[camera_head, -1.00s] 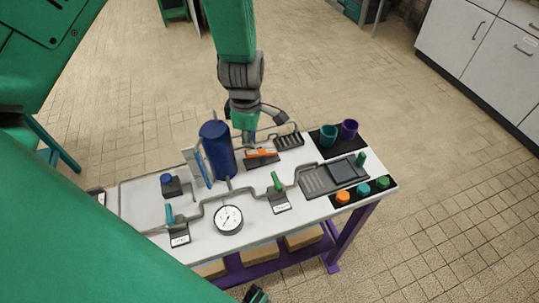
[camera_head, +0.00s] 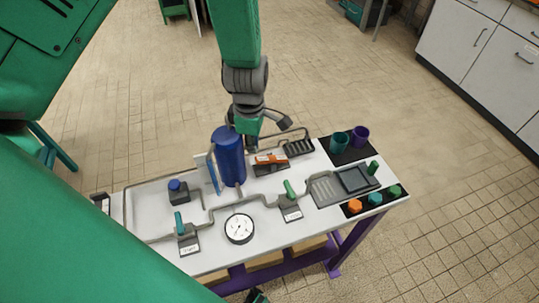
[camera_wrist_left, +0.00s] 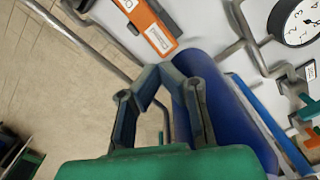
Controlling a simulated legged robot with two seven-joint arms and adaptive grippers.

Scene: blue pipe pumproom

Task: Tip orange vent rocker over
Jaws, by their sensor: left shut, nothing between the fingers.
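The orange vent rocker (camera_head: 270,158) sits on a dark base near the table's back edge, just right of the blue cylinder (camera_head: 229,158). In the left wrist view the orange rocker (camera_wrist_left: 152,28) shows white labels at the top. My left gripper (camera_head: 248,140) hangs at the table's back edge, behind and left of the rocker. In the left wrist view its fingers (camera_wrist_left: 158,72) meet at the tips and hold nothing. They look apart from the rocker, with the blue cylinder (camera_wrist_left: 225,110) close at their right. I cannot tell exactly how the rocker is tilted.
Grey pipes run over the white tabletop (camera_head: 215,262). A round gauge (camera_head: 239,228) and green-handled valves (camera_head: 290,190) stand at the front.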

